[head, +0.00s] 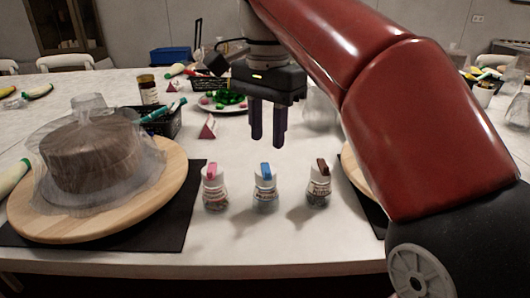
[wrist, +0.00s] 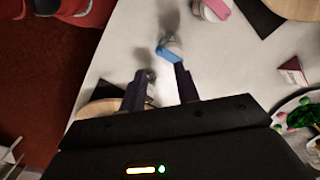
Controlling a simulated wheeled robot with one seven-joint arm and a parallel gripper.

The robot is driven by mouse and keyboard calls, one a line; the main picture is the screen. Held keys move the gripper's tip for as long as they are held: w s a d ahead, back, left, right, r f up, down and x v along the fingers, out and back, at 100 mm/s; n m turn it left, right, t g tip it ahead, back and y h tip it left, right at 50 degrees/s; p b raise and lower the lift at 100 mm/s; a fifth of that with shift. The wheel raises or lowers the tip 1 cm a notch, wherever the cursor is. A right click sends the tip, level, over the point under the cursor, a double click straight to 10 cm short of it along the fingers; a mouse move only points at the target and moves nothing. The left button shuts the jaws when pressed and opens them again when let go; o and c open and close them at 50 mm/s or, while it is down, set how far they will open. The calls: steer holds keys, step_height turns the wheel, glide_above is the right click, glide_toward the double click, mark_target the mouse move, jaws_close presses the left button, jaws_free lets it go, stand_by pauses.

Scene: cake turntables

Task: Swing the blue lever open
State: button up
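The blue lever (head: 265,171) sits on top of a small white-capped jar (head: 266,193), the middle one of three on the white table. It also shows in the wrist view (wrist: 167,52), just beyond my fingertips. My gripper (head: 267,142) points down with its two dark fingers apart and nothing between them. It hangs above and behind the blue-lever jar in the head view, touching nothing. In the wrist view my gripper (wrist: 165,73) partly covers the table near the jars.
A pink-lever jar (head: 213,189) stands to the left and a brown-lever jar (head: 319,187) to the right. A wrapped brown cake (head: 88,155) sits on a wooden turntable (head: 165,195) at the left. A plate (head: 222,108) of green pieces and a small red sign (head: 208,130) are behind.

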mark_target(268, 171)
step_height(268, 171, down, 7)
steer(key=shift+r, duration=0.15)
jaws_close()
